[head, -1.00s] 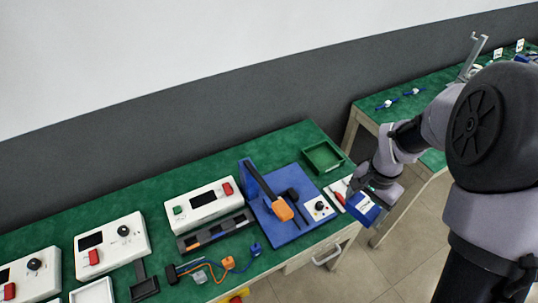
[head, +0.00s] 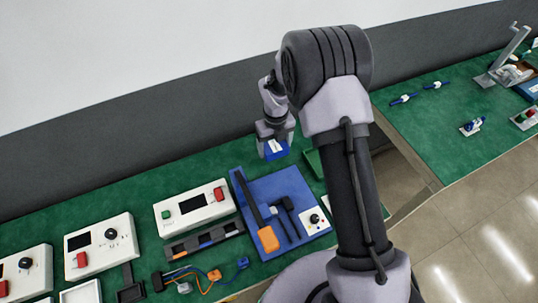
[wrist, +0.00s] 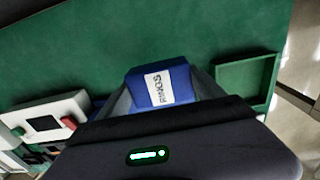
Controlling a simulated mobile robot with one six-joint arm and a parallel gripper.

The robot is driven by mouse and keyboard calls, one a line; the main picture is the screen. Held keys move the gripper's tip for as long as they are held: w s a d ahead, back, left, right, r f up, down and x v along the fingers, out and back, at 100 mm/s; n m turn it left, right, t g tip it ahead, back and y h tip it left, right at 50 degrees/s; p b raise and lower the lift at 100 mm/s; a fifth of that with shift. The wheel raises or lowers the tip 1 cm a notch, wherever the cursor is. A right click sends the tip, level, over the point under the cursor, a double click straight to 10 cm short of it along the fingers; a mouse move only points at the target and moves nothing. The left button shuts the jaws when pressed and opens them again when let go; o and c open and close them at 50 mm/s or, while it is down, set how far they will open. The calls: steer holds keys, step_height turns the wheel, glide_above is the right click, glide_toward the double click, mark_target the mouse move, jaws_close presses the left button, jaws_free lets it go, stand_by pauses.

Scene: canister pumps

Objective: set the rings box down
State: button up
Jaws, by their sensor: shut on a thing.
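The rings box (wrist: 173,86) is a small blue box with a white label reading RINGS. My gripper (wrist: 163,92) is shut on it in the wrist view, with a finger on each side. In the head view the blue rings box (head: 273,150) hangs under my gripper (head: 274,138) over the back part of the green bench top (head: 140,195). The box looks apart from the bench, but its exact height is hard to tell.
An empty green tray (wrist: 246,79) lies right of the box. Bare green bench lies behind and left of the box.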

mark_target(274, 162)
step_height(274, 162, down, 6)
steer(key=shift+f+b, duration=0.1)
steer(key=shift+b, duration=0.5)
steer(key=shift+s, duration=0.1)
steer(key=shift+f, duration=0.15)
steer(key=o, duration=1.4)
